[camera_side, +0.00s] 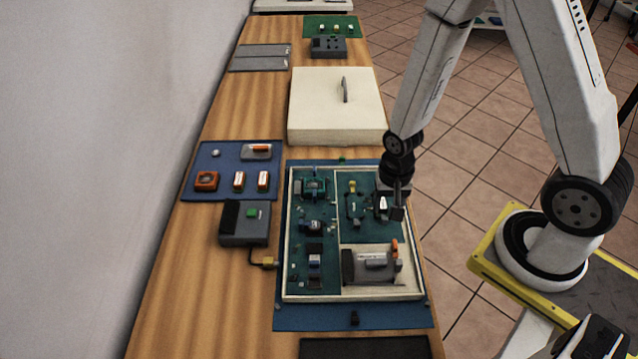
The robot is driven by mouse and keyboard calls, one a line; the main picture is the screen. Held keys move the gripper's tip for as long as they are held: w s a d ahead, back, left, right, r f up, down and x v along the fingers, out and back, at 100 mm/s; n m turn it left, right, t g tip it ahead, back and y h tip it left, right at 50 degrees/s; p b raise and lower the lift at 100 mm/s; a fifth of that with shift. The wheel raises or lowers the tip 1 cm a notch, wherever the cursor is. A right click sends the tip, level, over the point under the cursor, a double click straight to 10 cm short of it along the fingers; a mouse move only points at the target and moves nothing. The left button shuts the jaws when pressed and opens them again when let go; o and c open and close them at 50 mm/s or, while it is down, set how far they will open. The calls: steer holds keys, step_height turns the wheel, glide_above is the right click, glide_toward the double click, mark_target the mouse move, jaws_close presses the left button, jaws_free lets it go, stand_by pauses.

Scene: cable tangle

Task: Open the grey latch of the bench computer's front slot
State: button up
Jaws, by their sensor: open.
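The bench computer is an open cream-framed case (288,240) with green boards, lying on a blue mat (300,318). A grey module (370,268) sits in its lower right compartment, with a small orange part (395,247) at its upper right. I cannot make out for certain which small part is the grey latch of the front slot. My gripper (398,213) is open and points down over the right side of the case, above and beside the orange part. It partly hides the right board and frame edge. I cannot tell whether it touches anything.
A cream lid (335,105) with a handle lies behind the case. Left are a blue mat (190,190) with small parts and a grey box (243,223) with a green button and a cable. A dark mat (365,348) lies in front. Bare wood shows at left.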

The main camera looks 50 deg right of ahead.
mark_target(385, 219)
steer(key=shift+f, duration=2.25)
steer(key=shift+c, duration=0.2)
jaws_close()
